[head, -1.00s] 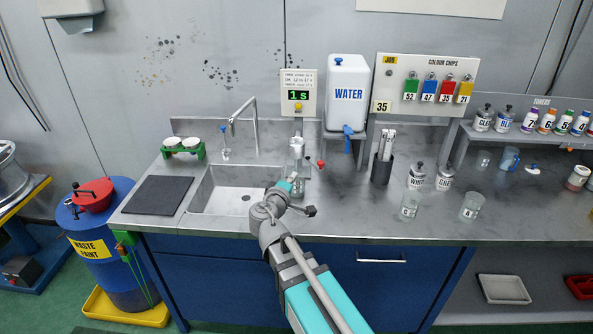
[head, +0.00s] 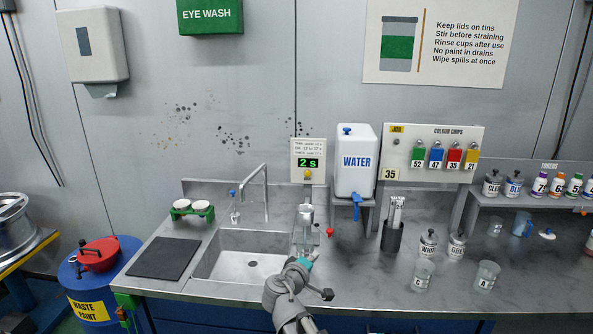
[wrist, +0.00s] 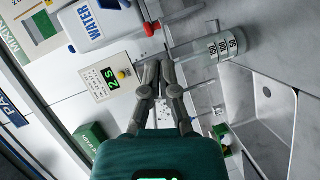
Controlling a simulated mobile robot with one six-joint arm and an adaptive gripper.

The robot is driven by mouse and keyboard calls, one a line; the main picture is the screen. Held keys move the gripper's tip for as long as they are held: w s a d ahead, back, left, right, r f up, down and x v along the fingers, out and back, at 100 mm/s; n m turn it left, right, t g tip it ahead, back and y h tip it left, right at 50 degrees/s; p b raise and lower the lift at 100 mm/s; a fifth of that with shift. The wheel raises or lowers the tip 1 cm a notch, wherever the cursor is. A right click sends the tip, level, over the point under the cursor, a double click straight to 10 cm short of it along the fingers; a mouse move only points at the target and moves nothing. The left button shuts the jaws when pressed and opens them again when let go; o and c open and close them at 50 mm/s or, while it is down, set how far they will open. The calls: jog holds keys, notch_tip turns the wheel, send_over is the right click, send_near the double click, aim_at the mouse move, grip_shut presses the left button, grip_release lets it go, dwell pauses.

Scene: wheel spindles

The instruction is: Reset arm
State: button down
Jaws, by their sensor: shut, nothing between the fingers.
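My gripper (wrist: 160,66) is shut and empty, with its two fingers together in the wrist view. In the head view my wrist is at the counter's front by the sink, and the fingertips are hard to make out.
The sink (head: 222,268) is left of the cylinder. The timer (head: 308,163) reads 2 s. The water tank (head: 355,162) and a dark tool holder (head: 391,238) stand to the right. Cups (head: 422,277) and lidded tins (head: 428,243) stand farther right. A waste paint drum (head: 85,305) is at far left.

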jog(key=s+d+f+m+g, duration=0.2)
jog(key=d+f+m+g, duration=0.2)
jog(key=d, duration=0.3)
jog(key=s+d+f+m+g+y+p, duration=0.1)
jog(key=s+d+f+m+g+y, duration=0.1)
jog(key=s+f+g+y, duration=0.2)
jog(key=s+d+f+m+g+y+p, duration=0.1)
jog(key=s+d+f+m+g+y, duration=0.2)
jog(key=s, duration=0.6)
notch_tip(320, 180, down, 2)
jog(key=g, duration=0.3)
jog(key=shift+f+y, duration=0.2)
jog(key=shift+y, duration=0.2)
